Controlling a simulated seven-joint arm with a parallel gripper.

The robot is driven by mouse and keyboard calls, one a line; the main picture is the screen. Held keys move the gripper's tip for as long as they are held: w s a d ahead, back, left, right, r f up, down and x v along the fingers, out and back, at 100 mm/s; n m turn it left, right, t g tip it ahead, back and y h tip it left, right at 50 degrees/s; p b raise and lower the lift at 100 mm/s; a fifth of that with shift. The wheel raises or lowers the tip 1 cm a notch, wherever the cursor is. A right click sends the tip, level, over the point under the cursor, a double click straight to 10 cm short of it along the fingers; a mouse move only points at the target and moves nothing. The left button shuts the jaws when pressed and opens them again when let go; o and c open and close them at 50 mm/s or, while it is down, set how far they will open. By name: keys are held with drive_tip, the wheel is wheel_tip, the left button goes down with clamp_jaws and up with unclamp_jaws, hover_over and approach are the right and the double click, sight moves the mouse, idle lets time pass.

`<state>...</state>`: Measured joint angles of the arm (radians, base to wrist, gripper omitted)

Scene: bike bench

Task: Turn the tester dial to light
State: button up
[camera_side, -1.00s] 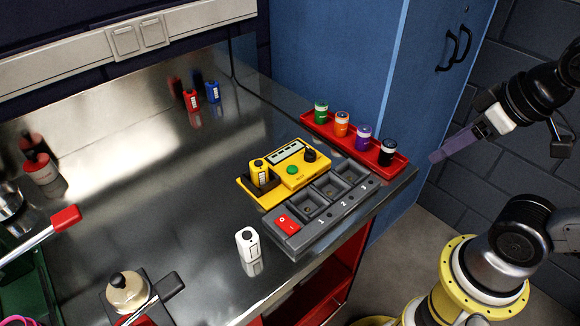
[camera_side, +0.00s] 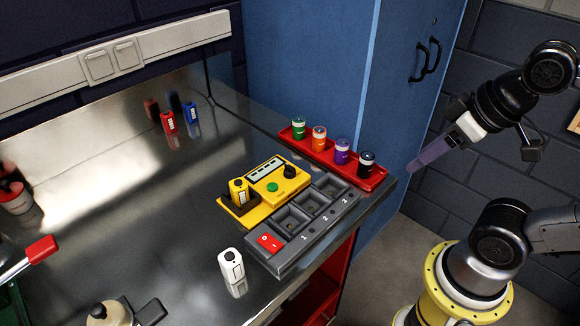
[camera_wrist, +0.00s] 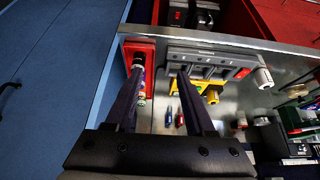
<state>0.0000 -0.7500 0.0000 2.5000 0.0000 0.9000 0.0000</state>
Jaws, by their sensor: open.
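The yellow tester (camera_side: 287,188) sits on the metal bench in the side view. It has a display (camera_side: 264,168), a green button (camera_side: 272,188) and a black dial (camera_side: 290,172); the dial's setting is too small to read. A yellow battery (camera_side: 239,191) stands in its holder at the left. My gripper (camera_side: 412,168) is right of the tester, out beyond the bench edge, and touches nothing. In the wrist view my gripper (camera_wrist: 160,67) has its two fingers apart with nothing held. There the tester (camera_wrist: 208,88) shows only partly behind the grey charger; its dial cannot be made out.
The grey charger (camera_side: 335,220) with numbered bays and a red switch (camera_side: 269,242) lies along the tester's near side. A red tray (camera_side: 372,181) of several capped jars stands at the bench edge between my gripper and tester. A white battery (camera_side: 231,265) stands at front.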

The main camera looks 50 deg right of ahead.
drive_tip(key=shift+o, duration=0.5)
drive_tip(key=w+r+n+g, duration=0.1)
drive_tip(key=w+r+n, duration=0.3)
drive_tip(key=r+n, duration=0.35)
drive_tip(key=n+g, duration=0.5)
drive_tip(key=n, duration=0.3)
hover_over(289, 166)
drive_tip(key=w, duration=0.1)
wheel_tip(289, 166, down, 5)
drive_tip(key=f, duration=0.9)
drive_tip(key=s+f, duration=0.1)
drive_tip(key=f, duration=0.3)
drive_tip(key=shift+f, duration=0.35)
drive_tip(key=shift+w, duration=0.1)
clamp_jaws()
